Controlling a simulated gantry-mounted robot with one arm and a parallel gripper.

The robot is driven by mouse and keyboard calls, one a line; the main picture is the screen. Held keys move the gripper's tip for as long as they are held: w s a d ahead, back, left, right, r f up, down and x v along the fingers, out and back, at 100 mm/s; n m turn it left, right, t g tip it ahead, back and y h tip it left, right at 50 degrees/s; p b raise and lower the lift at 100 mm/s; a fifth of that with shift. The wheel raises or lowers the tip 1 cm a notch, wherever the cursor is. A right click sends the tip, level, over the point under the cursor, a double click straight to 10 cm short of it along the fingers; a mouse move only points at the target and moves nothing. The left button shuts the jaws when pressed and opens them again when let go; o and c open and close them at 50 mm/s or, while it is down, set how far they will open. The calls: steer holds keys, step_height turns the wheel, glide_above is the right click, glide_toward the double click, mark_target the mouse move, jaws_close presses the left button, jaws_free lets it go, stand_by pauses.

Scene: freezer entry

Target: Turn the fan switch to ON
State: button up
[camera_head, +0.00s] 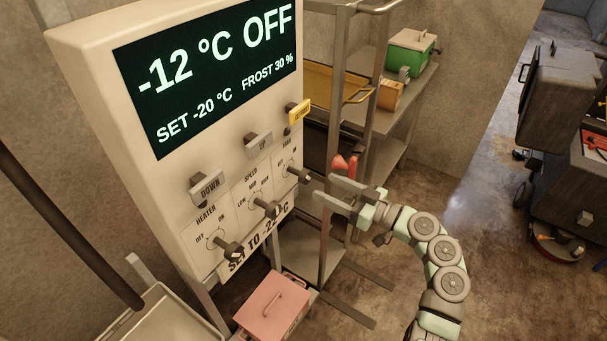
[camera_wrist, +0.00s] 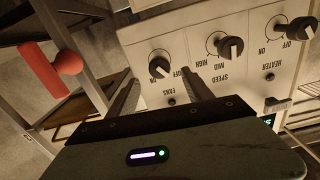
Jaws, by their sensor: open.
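The cream control panel (camera_head: 120,110) has a dark display reading "-12 °C OFF", "SET -20 °C" and "FROST 30 %". The fan switch (camera_head: 303,176) is a dark rotary knob at the panel's lower right; it also shows in the wrist view (camera_wrist: 159,67), where the panel is upside down, by a "FANS" label. Its exact pointer setting is hard to read. My gripper (camera_head: 323,192) is open and empty, just right of the fan switch. In the wrist view my gripper's fingers (camera_wrist: 160,80) lie to either side of the knob's line of sight, apparently short of it.
The speed knob (camera_head: 270,209) and heater knob (camera_head: 232,248) sit left of the fan switch. Down (camera_head: 208,189), up (camera_head: 259,143) and yellow (camera_head: 299,112) buttons project above. A metal rack stands behind my gripper. A pink box (camera_head: 272,307) is below.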

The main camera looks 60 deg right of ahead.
mark_target(309, 179)
steer(key=w, duration=0.5)
steer(key=w+d, duration=0.1)
steer(key=w, duration=0.2)
jaws_close()
stand_by(0.5)
